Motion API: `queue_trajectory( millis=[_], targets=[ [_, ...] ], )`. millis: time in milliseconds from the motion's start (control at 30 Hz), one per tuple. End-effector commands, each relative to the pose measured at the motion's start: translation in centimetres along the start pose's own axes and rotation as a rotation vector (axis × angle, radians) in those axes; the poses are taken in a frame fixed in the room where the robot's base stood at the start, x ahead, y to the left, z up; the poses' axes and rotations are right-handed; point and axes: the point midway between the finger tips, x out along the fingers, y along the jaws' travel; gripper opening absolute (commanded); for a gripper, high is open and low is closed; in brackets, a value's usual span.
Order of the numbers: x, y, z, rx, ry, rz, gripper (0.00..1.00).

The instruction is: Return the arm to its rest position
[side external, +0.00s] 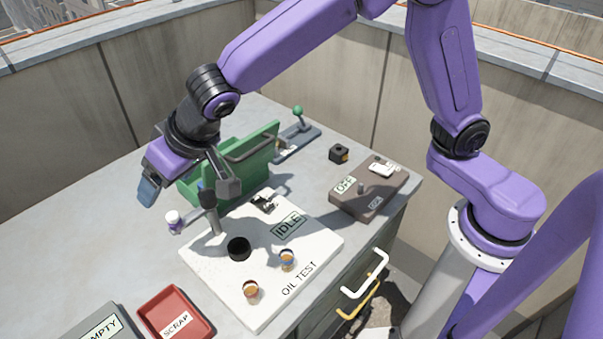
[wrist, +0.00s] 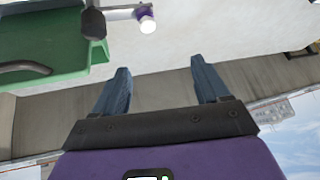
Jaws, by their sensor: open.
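My gripper (side external: 150,186) is in the air over the left part of the grey worktop (side external: 95,235), left of the green case (side external: 262,160). Its blue fingers stand apart with nothing between them, as the wrist view (wrist: 162,82) shows. The arm is stretched out from its column at the right, across the bench. The wrist view looks past the fingers at the worktop, the parapet wall (wrist: 60,115) and some sky. A small white bottle with a purple cap (side external: 173,222) is on the side arm of a dark-topped stand (side external: 211,208), near my gripper.
The white OIL TEST board (side external: 225,285) reads IDLE and carries two amber cups. A red SCRAP tray (side external: 175,318) and grey EMPTY tray (side external: 95,322) stand in front. A brown switch box (side external: 370,192) and green-knobbed lever (side external: 298,118) are behind. The left worktop is clear.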

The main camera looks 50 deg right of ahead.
Motion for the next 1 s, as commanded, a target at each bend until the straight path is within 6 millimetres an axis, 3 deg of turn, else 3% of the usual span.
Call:
queue_trajectory(
  millis=[100,400,600,800,1000],
  targets=[
    [-4.2,4.5,3.9,-0.147,-0.09,0.03,0.75],
    [-13.1,15.3,16.1,-0.531,-0.361,0.011,0.75],
    [-17.3,20.5,23.6,-0.736,-0.508,-0.066,0.75],
    [-18.9,22.6,26.9,-0.829,-0.571,-0.116,0.75],
    [-19.0,22.7,27.1,-0.839,-0.577,-0.12,0.75]
  ],
)
